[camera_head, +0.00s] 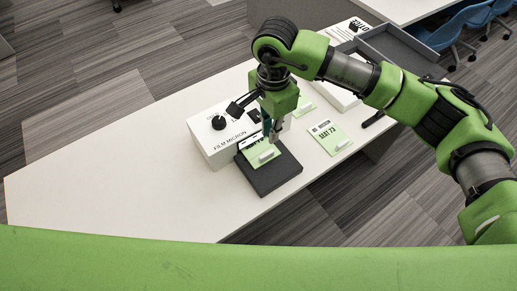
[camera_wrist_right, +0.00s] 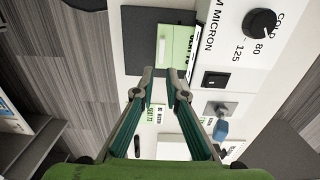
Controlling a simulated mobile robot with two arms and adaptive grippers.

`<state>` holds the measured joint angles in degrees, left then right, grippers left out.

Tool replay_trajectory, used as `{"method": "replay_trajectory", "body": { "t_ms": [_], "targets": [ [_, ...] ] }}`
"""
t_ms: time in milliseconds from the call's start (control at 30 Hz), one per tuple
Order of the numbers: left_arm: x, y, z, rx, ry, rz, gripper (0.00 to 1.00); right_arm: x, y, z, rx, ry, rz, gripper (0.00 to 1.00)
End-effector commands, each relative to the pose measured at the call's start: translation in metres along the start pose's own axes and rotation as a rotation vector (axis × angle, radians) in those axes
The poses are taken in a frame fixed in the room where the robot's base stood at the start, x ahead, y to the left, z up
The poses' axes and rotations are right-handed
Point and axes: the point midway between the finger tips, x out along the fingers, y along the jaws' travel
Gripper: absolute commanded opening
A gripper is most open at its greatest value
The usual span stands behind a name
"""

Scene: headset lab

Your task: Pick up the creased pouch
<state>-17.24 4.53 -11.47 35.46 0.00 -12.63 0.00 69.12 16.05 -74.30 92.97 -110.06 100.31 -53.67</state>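A light green pouch (camera_head: 262,153) with a small pale piece on it lies on a dark pad in front of the white machine. It also shows in the right wrist view (camera_wrist_right: 177,48), beyond the fingertips. Another green card marked SEAT 73 (camera_head: 328,136) lies flat to the right, and a third green piece (camera_head: 303,106) is partly hidden behind my arm. I cannot make out a crease on any of them. My right gripper (camera_head: 272,136) points down over the pad's pouch; in the wrist view its fingers (camera_wrist_right: 160,84) are apart with nothing between them. My left gripper is out of view.
The white machine (camera_head: 208,143), with a black knob and FILM MICRON lettering, stands left of my right gripper. The dark pad (camera_head: 275,180) is near the table's front edge. A grey tray (camera_head: 398,45) is at the back right. The table's left part (camera_head: 100,195) is bare.

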Motion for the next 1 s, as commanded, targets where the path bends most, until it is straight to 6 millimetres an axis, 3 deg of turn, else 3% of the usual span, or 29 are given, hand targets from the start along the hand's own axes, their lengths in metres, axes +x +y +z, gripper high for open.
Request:
{"method": "replay_trajectory", "body": {
  "t_ms": [33, 200, 533, 800, 1000],
  "targets": [
    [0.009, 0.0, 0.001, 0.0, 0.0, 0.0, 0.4, 0.017, 0.001, 0.001, 0.0, -0.003, 0.003, 0.12],
    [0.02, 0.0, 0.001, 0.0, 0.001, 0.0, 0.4, 0.045, 0.0, 0.002, 0.0, -0.005, 0.002, 0.12],
    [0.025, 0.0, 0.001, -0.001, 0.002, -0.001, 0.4, 0.066, 0.0, 0.004, 0.0, -0.006, 0.002, 0.12],
    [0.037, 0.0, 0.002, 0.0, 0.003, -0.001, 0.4, 0.105, -0.002, 0.007, 0.001, -0.006, 0.001, 0.12],
    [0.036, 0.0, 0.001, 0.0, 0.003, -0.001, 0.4, 0.107, -0.002, 0.007, 0.0, -0.005, -0.001, 0.12]
  ]
}}
